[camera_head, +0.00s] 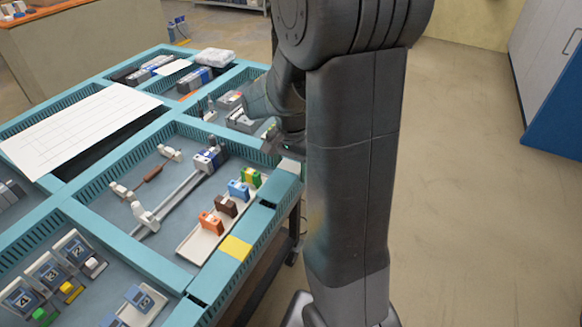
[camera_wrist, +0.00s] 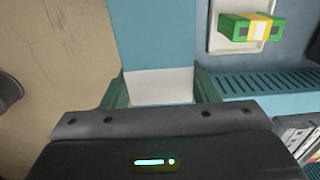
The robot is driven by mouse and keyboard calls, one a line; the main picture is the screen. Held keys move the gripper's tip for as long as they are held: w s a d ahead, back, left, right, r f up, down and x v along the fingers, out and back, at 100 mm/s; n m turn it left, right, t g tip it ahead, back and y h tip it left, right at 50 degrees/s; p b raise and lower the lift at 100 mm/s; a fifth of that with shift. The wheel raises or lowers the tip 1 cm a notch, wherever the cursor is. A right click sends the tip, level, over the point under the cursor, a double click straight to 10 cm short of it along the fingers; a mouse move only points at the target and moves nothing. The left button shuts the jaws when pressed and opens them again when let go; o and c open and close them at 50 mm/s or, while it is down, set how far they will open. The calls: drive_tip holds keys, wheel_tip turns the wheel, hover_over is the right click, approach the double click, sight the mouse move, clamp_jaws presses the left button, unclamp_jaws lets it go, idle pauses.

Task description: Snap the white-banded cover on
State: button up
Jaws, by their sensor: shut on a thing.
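In the wrist view my gripper (camera_wrist: 160,100) is shut on what looks like the white-banded cover (camera_wrist: 206,88), with dark green ends on both sides of a pale middle. Its underside and the finger contacts are hidden by the gripper body. In the head view my gripper (camera_head: 284,150) is over the table's right rail, partly behind my arm, and the held piece is hard to make out. A green cover with a yellow and white middle (camera_wrist: 263,31) lies apart on the tray, and it also shows in the head view (camera_head: 251,177).
The pale tray (camera_head: 190,247) also bears orange (camera_head: 210,222), brown (camera_head: 226,206) and blue (camera_head: 238,189) covers. A rail with white fittings (camera_head: 178,192) lies beside it. Socket boxes with coloured levers (camera_head: 50,275) stand at lower left. Teal slotted dividers (camera_head: 115,243) separate the compartments.

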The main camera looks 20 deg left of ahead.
drive_tip(key=shift+f+b, duration=0.65)
drive_tip(key=shift+f, duration=0.4)
idle(0.9)
drive_tip(key=o, duration=1.9)
drive_tip(key=shift+r, duration=0.15)
wheel_tip(320, 180, up, 8)
drive_tip(key=p, duration=0.6)
drive_tip(key=shift+f, duration=0.35)
drive_tip(key=shift+f, duration=0.1)
